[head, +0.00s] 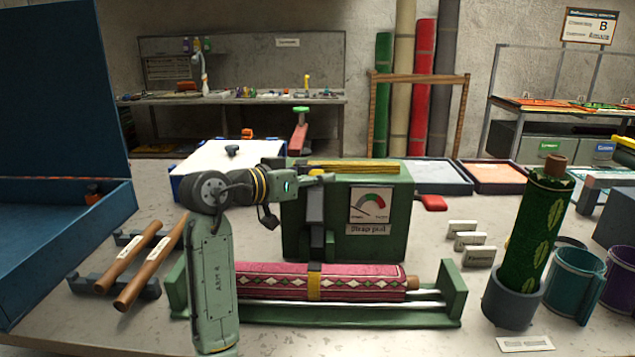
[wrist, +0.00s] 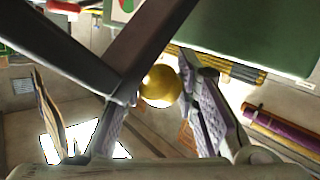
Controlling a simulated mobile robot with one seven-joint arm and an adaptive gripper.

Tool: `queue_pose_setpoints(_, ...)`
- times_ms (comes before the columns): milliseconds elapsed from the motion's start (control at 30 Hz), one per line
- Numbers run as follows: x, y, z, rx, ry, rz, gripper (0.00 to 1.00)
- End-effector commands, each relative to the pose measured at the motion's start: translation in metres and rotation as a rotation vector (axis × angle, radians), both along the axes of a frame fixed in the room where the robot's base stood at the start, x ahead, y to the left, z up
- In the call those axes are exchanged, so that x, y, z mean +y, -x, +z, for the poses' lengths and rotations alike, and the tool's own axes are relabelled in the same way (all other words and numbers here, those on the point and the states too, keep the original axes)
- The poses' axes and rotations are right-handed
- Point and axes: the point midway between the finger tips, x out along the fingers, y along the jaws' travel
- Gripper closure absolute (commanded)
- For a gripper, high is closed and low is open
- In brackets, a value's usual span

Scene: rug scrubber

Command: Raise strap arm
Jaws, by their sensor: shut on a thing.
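The green machine (head: 390,235) with a dial stands behind a rolled pink patterned rug (head: 375,283) in a green cradle. The dark strap arm (head: 315,208) stands upright against the machine's front, above a yellow band (head: 314,288) across the rug. My gripper (head: 318,179) is at the strap arm's upper end. In the wrist view my gripper (wrist: 160,112) is shut on the yellow ball knob (wrist: 158,85), which sits between the fingers beside a dark bar. The head view hides the knob.
Two wooden rollers (head: 150,265) lie on a rack at left, near a large blue open case (head: 70,225). A green rolled rug (head: 540,225) stands in a grey holder at right, near cups. Small white cards (head: 480,256) stand right of the machine.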

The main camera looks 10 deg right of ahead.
Motion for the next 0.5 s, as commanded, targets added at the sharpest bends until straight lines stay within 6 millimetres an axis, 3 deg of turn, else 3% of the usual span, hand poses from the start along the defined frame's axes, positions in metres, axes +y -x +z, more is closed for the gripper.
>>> queue_pose_setpoints(500, -0.0017, -0.0131, 0.0007, -0.002, 0.002, 0.007, 1.0)
